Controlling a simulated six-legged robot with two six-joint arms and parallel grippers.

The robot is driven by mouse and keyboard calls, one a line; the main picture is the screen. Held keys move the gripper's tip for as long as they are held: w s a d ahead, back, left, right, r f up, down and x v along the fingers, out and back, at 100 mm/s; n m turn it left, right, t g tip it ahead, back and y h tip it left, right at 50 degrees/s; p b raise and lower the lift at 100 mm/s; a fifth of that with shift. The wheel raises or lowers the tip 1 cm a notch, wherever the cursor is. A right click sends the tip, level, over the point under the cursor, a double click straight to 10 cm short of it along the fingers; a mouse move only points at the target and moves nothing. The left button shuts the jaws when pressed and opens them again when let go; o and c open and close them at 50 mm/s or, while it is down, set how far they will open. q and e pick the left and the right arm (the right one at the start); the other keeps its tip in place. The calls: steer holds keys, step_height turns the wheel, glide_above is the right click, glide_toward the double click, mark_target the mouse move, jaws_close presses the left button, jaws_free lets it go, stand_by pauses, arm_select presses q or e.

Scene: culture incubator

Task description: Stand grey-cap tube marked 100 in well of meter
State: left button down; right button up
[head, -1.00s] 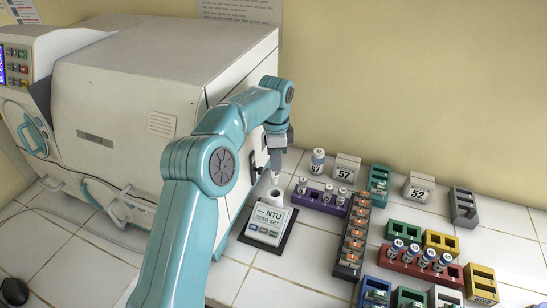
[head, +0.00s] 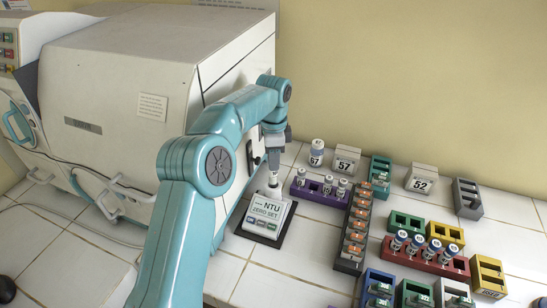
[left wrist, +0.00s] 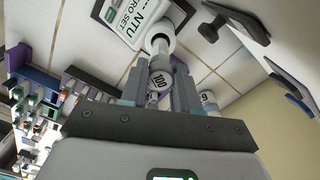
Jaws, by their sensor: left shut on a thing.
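My left gripper (head: 273,165) is shut on the tube marked 100 (left wrist: 158,80), with its fingers on both sides of it. In the head view the tube (head: 273,181) shows as a small pale piece under the fingers. The meter (head: 266,214) stands below, with NTU and ZERO SET on its face, and it also shows in the left wrist view (left wrist: 133,14). The tube's lower end is at the meter's white well (left wrist: 160,37); I cannot tell how deep it is inside. My right gripper is not in view.
The large white incubator (head: 120,95) stands close on the left. Right of the meter are a purple rack (head: 318,192) with several tubes, a dark rack (head: 352,240) with orange-topped pieces, and a red rack (head: 425,262).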

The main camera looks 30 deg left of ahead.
mark_target(274, 175)
arm_select(q)
steer(key=shift+f+b, duration=1.85)
steer(key=shift+f, duration=1.9)
steer(key=c, duration=0.8)
jaws_free()
steer(key=shift+o, duration=0.2)
steer(key=shift+r, duration=0.1)
step_height(274, 175, up, 9)
steer(key=shift+w+f+p, duration=0.1)
steer(key=shift+f+p, duration=0.1)
steer(key=shift+p, duration=0.3)
step_height(274, 175, up, 8)
steer(key=p, duration=0.4)
steer(key=shift+f, duration=0.15)
steer(key=shift+f, duration=0.1)
